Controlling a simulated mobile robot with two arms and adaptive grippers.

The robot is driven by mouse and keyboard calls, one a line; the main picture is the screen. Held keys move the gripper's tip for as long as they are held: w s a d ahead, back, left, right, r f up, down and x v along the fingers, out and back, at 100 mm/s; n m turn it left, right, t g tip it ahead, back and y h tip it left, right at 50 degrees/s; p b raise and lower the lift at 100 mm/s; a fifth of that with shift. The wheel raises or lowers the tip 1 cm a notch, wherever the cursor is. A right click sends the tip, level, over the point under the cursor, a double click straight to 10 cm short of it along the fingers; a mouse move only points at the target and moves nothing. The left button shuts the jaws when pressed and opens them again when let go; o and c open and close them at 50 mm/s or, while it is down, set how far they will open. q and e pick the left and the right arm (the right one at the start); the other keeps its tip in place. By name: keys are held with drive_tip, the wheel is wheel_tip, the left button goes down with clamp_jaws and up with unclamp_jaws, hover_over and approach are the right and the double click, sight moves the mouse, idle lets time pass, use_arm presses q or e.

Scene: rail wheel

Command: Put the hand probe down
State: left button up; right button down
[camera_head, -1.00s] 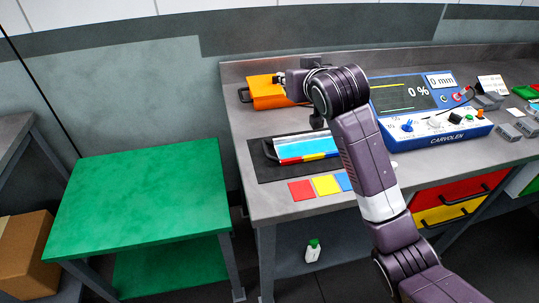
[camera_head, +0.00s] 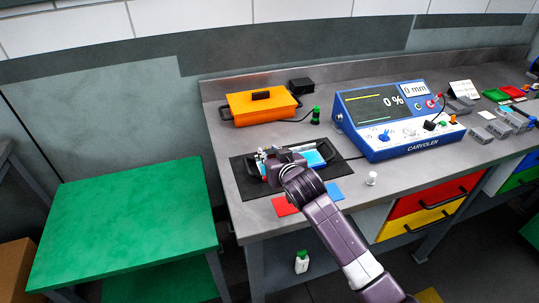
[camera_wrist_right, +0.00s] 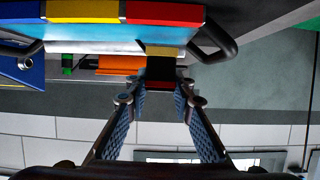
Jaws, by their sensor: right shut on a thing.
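My right gripper (camera_head: 264,155) is over the tray with two handles (camera_head: 318,158) on the dark mat (camera_head: 246,187). In the right wrist view its fingers (camera_wrist_right: 160,92) close on a small block with yellow, black and red bands, which I take to be the hand probe (camera_wrist_right: 160,69). In the head view the gripper hides the probe. In the wrist view the tray's red, yellow and blue edge (camera_wrist_right: 95,12) is close by; I cannot tell whether the probe touches it. My left gripper is not in view.
The blue CARVOLEN device (camera_head: 400,149) stands to the right. A small white cylinder (camera_head: 371,178) is near the front edge. The green table (camera_head: 125,220) at left is bare.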

drive_tip(key=shift+f, duration=0.6)
drive_tip(key=shift+f, duration=0.2)
drive_tip(key=c, duration=1.7)
unclamp_jaws()
drive_tip(key=shift+r, duration=0.25)
drive_tip(key=shift+s+d+r, duration=0.1)
drive_tip(key=shift+s+d, duration=0.05)
drive_tip(key=shift+s, duration=0.35)
drive_tip(key=b+v, duration=0.1)
drive_tip(key=v, duration=1)
